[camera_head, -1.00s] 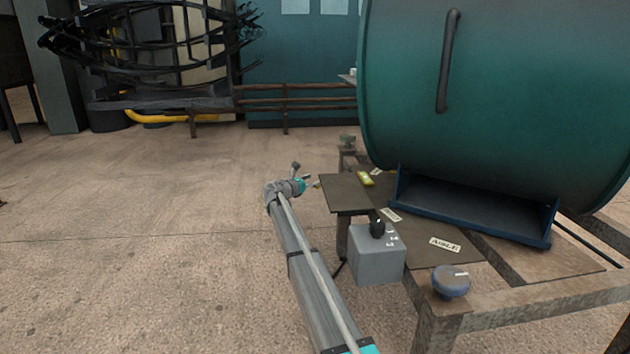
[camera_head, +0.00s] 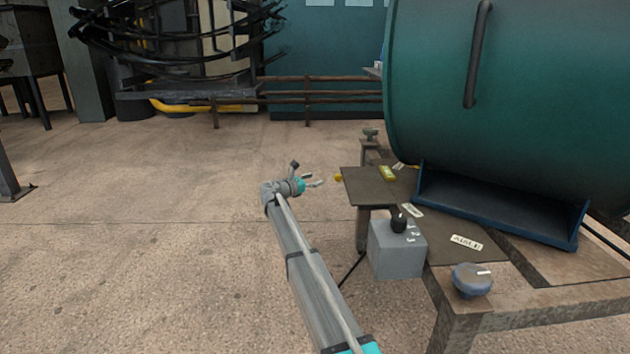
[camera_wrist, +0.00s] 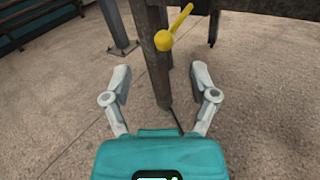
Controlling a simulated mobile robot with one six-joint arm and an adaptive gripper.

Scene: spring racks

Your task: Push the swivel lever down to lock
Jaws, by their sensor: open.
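The swivel lever (camera_wrist: 174,29) is yellow with a round knob end and shows at the top middle of the wrist view, slanting up to the right in front of a dark metal post. In the head view a small yellow piece (camera_head: 338,178), which looks like the same lever, sticks out at the left edge of the bench plate. My gripper (camera_head: 318,180) is just left of it, apart from it and empty. In the wrist view my gripper (camera_wrist: 160,74) is open, with its fingers spread wide and the lever beyond them, roughly between their lines.
A metal bench (camera_head: 375,190) carries a large teal drum (camera_head: 500,110) on a blue cradle. A grey box with a black knob (camera_head: 398,250) and a blue-grey dial (camera_head: 472,280) are at its near side. A yellow-green item (camera_head: 388,173) lies on the plate. Floor to the left is clear.

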